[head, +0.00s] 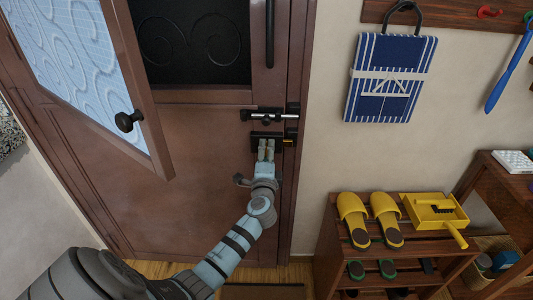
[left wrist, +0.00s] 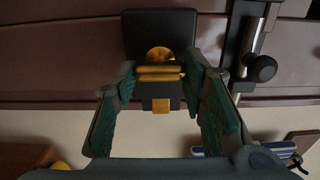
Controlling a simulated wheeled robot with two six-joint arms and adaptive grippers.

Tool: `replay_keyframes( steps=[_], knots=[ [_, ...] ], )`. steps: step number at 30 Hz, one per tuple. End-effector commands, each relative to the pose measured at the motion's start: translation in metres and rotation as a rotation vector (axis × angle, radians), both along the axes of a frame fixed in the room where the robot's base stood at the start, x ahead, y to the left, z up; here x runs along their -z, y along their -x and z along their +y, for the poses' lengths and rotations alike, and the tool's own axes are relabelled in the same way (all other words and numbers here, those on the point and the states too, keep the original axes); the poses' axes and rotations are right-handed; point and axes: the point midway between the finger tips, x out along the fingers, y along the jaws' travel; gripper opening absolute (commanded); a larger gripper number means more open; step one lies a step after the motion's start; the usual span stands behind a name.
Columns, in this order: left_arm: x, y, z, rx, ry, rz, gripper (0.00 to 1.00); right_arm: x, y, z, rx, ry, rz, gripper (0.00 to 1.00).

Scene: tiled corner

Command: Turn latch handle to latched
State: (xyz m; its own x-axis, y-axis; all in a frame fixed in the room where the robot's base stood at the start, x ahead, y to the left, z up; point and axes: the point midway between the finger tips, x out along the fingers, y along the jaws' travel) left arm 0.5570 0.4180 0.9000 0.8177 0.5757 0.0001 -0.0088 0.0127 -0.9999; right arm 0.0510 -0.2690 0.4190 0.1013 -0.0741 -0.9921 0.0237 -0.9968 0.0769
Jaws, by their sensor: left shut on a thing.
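The latch has a black plate (head: 253,137) on the brown door, near its right edge. In the left wrist view the plate (left wrist: 160,22) carries a brass round pivot and a brass latch handle (left wrist: 160,77), which lies across the picture. A smaller brass piece (left wrist: 161,105) sits below it on a black part. My left gripper (head: 266,147) is at the latch in the head view. In the left wrist view its fingers (left wrist: 160,74) are shut on the handle, one at each end. In the head view the gripper hides most of the handle. My right gripper is not in view.
A sliding bolt (head: 262,115) is just above the latch; its black knob (left wrist: 263,68) is close to a finger. An open blue-patterned panel (head: 80,60) with a black knob (head: 127,121) juts out at left. A shoe rack (head: 335,225) stands at right.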

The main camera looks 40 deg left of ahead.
Motion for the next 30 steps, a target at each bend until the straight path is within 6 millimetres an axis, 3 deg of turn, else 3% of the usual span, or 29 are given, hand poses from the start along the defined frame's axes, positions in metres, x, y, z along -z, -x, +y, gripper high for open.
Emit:
replay_keyframes(
  steps=[2,3,6,17,30],
  knots=[
    [0.000,0.000,0.000,0.000,0.000,0.001,0.10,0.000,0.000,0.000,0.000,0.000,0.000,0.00],
    [0.000,0.000,0.000,0.000,0.000,0.001,0.43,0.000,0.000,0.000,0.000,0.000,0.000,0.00],
    [0.000,0.000,0.000,0.000,0.000,0.001,0.58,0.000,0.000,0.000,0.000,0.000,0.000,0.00],
    [0.001,0.004,-0.003,0.001,0.001,-0.001,0.58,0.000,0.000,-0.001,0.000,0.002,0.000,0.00],
    [0.001,0.088,-0.062,0.000,0.004,0.001,0.58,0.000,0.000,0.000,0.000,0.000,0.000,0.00]
  ],
)
